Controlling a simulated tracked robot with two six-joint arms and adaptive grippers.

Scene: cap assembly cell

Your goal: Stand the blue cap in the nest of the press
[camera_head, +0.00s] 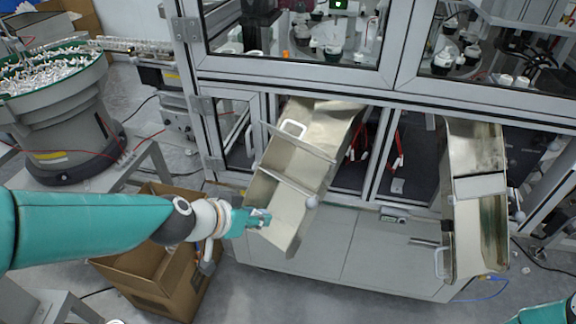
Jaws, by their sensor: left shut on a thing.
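My left gripper (262,217) is small in the picture, in front of the lower end of the left metal chute (290,215). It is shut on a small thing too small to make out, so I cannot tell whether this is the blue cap. Whether the gripper touches the chute is also unclear. I cannot pick out a blue cap elsewhere, nor a press with its nest. My right gripper is out of the picture; only a teal piece of my right arm shows at the bottom right corner.
A grey machine cabinet (300,75) with glass doors fills the back. A second metal chute (475,225) leans out at the right. An open cardboard box (150,290) stands below my left arm. A round feeder bowl (60,120) with white parts stands at the left.

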